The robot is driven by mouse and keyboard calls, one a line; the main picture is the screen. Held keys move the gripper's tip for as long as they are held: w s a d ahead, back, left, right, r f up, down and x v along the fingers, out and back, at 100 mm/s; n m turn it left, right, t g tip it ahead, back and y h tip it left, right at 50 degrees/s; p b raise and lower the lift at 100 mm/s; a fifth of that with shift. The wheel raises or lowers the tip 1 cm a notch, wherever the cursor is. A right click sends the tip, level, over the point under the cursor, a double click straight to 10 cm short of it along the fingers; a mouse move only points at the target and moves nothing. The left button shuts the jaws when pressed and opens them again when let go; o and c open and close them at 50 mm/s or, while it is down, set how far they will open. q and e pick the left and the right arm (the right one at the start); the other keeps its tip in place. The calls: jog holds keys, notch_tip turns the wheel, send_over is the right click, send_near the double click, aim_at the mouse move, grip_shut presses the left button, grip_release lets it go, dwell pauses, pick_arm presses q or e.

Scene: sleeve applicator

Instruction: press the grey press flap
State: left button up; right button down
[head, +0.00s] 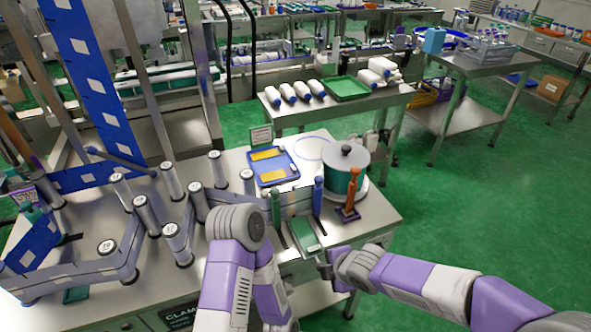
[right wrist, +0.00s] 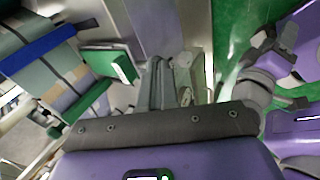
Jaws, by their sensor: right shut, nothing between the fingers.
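My right gripper (head: 325,264) is beside the near end of that plate, shut and empty. Its fingers (right wrist: 171,82) also show shut in the right wrist view. My left arm is folded in front of the table and its gripper is not seen.
A lidded pot (head: 346,170) and an orange tool in a purple stand (head: 351,192) are right of the applicator. A blue tray (head: 273,167) with yellow pads lies behind. Several grey posts and a belt guide (head: 85,273) fill the left. Green floor is free at right.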

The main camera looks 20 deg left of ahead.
pick_arm(q)
jog(key=shift+s+f, duration=0.2)
jog(key=shift+s, duration=0.1)
pick_arm(e)
jog(key=shift+s+d+f, duration=0.15)
jog(key=shift+f, duration=0.35)
jog(key=shift+d+f, duration=0.1)
jog(key=shift+f, duration=0.05)
pick_arm(q)
notch_tip(320, 180, up, 7)
jog(key=p, duration=0.7)
pick_arm(e)
jog(key=s+d+r, duration=0.5)
jog(key=d+r, duration=0.3)
jog(key=shift+s, duration=0.4)
pick_arm(q)
jog(key=shift+r, duration=0.1)
pick_arm(e)
jog(key=shift+r, duration=0.1)
